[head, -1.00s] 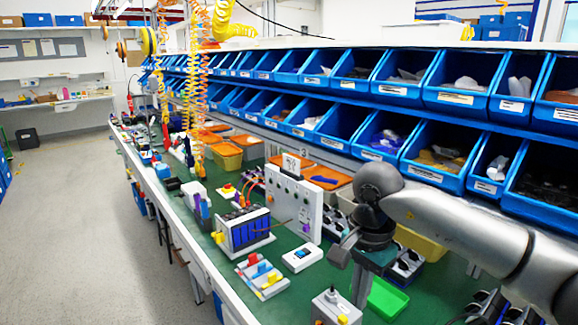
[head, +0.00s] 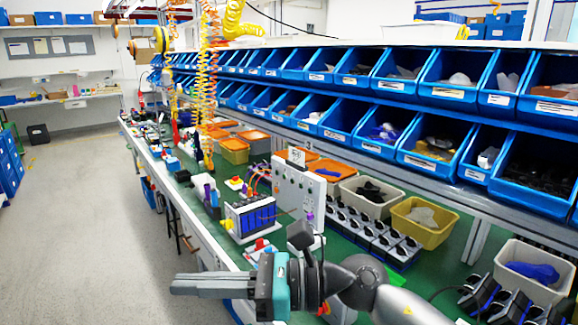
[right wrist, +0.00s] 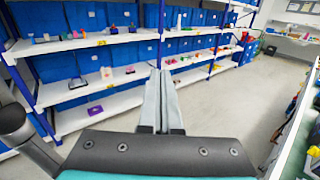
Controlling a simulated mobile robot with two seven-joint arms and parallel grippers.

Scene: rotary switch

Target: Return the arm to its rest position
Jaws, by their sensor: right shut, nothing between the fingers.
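My right gripper (head: 174,285) is shut and empty. In the head view it points left, over the aisle side of the bench's front edge, with my right arm crossing the lower part of the picture. In the right wrist view its two fingers (right wrist: 160,74) lie together and point toward shelving across the aisle. A white upright switch panel (head: 297,195) with dark knobs and a purple knob stands on the green bench, apart from the gripper. A small grey box on the bench is mostly hidden behind my arm. My left gripper is not in view.
The green bench (head: 345,247) holds a blue battery-like block (head: 252,217), black sockets (head: 385,245) and bins. Two rows of blue bins (head: 368,65) run above it. The grey aisle floor (head: 90,230) is clear. Shelves (right wrist: 110,92) stand across the aisle.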

